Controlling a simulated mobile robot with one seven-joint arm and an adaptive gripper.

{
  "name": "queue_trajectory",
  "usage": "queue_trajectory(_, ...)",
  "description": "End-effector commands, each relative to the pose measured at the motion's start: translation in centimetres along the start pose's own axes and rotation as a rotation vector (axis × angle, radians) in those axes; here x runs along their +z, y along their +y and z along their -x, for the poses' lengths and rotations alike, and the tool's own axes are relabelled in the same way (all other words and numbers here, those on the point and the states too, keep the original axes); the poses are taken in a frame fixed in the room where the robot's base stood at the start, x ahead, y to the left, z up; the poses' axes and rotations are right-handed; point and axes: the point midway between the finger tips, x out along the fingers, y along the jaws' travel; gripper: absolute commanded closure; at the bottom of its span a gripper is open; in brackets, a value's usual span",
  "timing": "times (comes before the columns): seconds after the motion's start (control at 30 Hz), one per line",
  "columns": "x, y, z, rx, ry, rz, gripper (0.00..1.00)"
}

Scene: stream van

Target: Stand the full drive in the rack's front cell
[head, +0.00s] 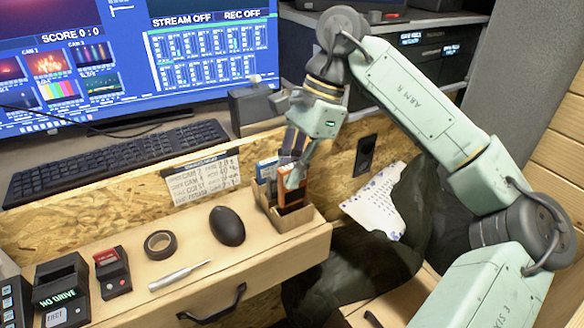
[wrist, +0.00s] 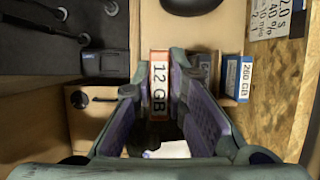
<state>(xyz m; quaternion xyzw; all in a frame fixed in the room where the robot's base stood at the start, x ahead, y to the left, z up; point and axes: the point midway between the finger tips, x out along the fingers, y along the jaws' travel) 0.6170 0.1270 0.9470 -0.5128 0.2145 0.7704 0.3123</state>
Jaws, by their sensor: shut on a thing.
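An orange drive (head: 292,187) with a white label is between the fingers of my gripper (head: 295,172). In the wrist view the drive (wrist: 159,84) reads "12 GB", and my gripper (wrist: 158,98) is shut on it. The drive looks upright at the front part of the small wooden rack (head: 303,218); I cannot tell whether its lower end rests on the cell floor. A blue drive (head: 266,169) stands at the rack's back; its label (wrist: 238,77) reads "260 GB". A darker drive (wrist: 205,70) shows between them, partly hidden by a finger.
The rack stands at the right end of a wooden ledge, by a chipboard panel (head: 345,147). A black mouse (head: 227,226), tape roll (head: 159,245), silver pen-like tool (head: 180,275) and red-topped device (head: 112,272) lie to its left. A keyboard (head: 115,160) is behind.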

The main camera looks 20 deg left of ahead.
Motion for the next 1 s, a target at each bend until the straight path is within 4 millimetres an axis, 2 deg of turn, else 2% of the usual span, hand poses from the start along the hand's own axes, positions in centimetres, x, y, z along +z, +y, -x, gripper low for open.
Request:
queue_trajectory(0.43, 0.0, 0.0, -0.1, 0.000, 0.000, 0.000, 1.00)
queue_trajectory(1.0, -0.5, 0.0, -1.2, 0.000, 0.000, 0.000, 1.00)
